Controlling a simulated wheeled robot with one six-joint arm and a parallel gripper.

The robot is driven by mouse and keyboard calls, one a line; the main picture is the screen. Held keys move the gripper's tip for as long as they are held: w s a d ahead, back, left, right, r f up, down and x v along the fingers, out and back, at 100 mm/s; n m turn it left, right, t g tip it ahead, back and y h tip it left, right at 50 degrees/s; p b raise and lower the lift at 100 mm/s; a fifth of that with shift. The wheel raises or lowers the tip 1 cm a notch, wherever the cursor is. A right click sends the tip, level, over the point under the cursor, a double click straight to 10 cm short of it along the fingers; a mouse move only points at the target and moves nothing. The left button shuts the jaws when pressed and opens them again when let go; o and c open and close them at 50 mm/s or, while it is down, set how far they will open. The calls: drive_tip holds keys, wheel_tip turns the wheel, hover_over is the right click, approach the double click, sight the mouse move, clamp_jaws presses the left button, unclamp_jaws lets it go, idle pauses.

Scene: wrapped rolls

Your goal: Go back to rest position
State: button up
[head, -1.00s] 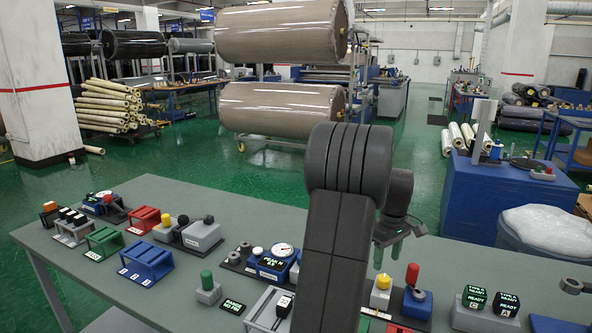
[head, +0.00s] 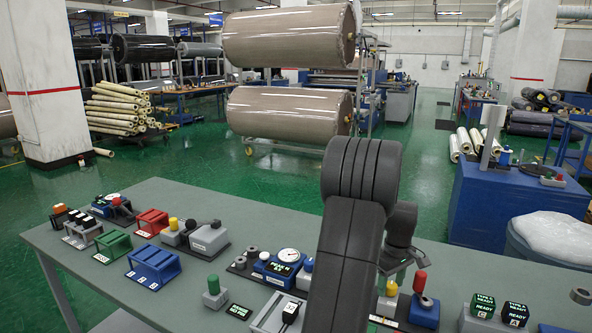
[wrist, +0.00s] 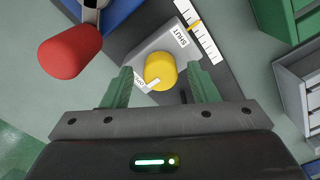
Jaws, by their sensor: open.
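My gripper (head: 391,278) hangs over the right part of the bench, partly behind my own arm in the head view. In the wrist view its two green fingers (wrist: 160,78) are spread apart. A yellow knob (wrist: 160,71) on a grey block marked SHUT (wrist: 182,48) shows between them; I cannot tell whether a finger touches it. The yellow knob also shows near the fingertips in the head view (head: 391,290). A red-topped handle (wrist: 70,52) on a blue base stands beside it, to the left in the wrist view.
The grey bench (head: 190,300) carries a red rack (head: 151,222), a green rack (head: 112,247), a blue rack (head: 153,267) and a dial gauge (head: 289,256). Ready-lit boxes (head: 483,306) stand at the right. Large brown rolls (head: 288,36) hang behind, across green floor.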

wheel_tip(320, 180, up, 13)
wheel_tip(320, 180, down, 14)
drive_tip(key=shift+r, duration=0.25)
drive_tip(key=m, duration=0.9)
drive_tip(key=shift+m, duration=0.4)
drive_tip(key=m, duration=0.5)
drive_tip(key=shift+d, duration=0.1)
drive_tip(key=m, duration=0.5)
drive_tip(key=shift+m, duration=0.3)
drive_tip(key=shift+r, duration=0.1)
